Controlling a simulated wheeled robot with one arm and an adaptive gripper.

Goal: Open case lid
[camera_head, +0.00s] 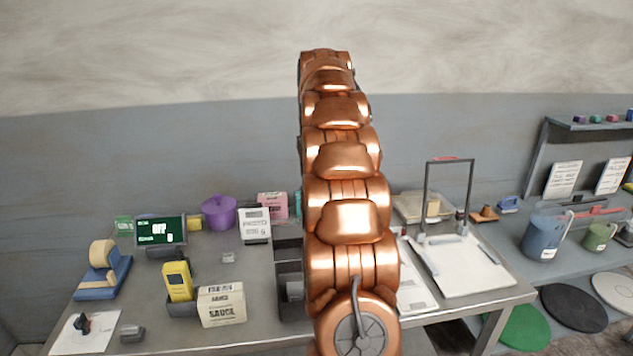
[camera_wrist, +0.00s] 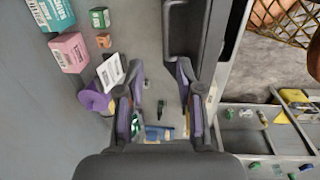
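A dark grey case (camera_wrist: 207,42) with a bar handle on its left side lies at the upper right of the worktop in the wrist view. Its upper end is cut off by the frame. A dark boxy thing (camera_head: 289,268), likely the same case, shows beside my copper arm in the head view, partly hidden by it. I cannot tell clearly how its lid stands. My gripper (camera_wrist: 159,70) is open and empty, its two purple-padded fingers apart. Its right finger appears close to the case's lower left corner; contact cannot be told. The gripper is not visible in the head view.
A purple pot (camera_head: 219,212), a pink box (camera_head: 272,205) and a white card (camera_head: 254,225) stand behind. A white board (camera_head: 463,266) with an upright frame lies right. Some bare worktop shows between them.

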